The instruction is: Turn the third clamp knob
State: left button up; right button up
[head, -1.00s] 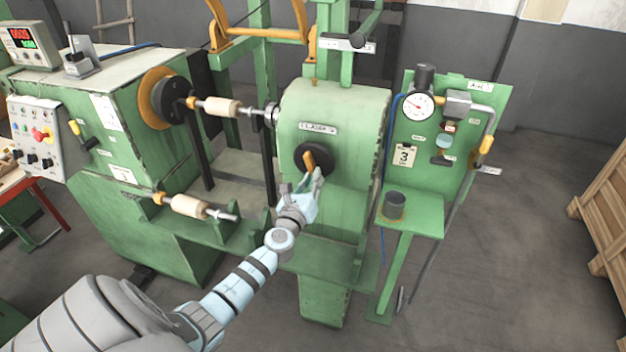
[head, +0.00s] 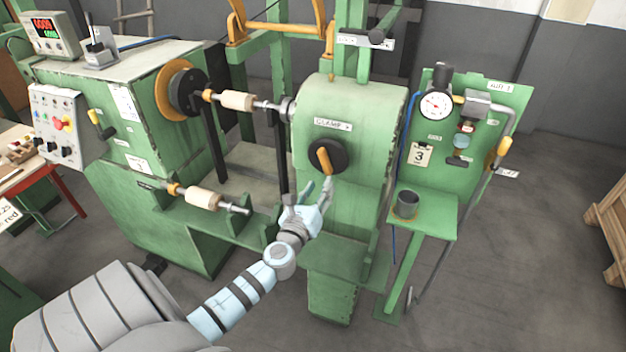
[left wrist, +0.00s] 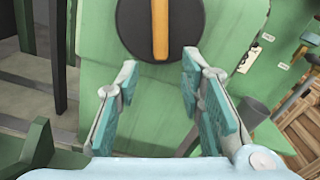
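The clamp knob is a black disc with a yellow bar handle (head: 324,160) on the green tailstock housing (head: 355,110), under a label reading CLAMP and an unclear character. In the head view the bar tilts, its top leaning slightly left. In the left wrist view the knob (left wrist: 160,28) is at the top centre with its bar upright in the picture. My left gripper (head: 318,186) is just below the knob, apart from it. Its two teal-padded fingers (left wrist: 160,88) are spread with nothing between them. My right gripper is not in view.
A green stand (head: 425,215) with a gauge, a grey cup (head: 406,204) and a hose is right of the housing. Winding shafts with wooden cores (head: 238,101) are to the left. A wooden crate (head: 610,215) stands at the far right. Grey floor lies open between.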

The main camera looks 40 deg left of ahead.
pick_arm(q)
jog(key=v, duration=0.6)
jog(key=shift+s, duration=0.3)
jog(key=shift+d, duration=0.1)
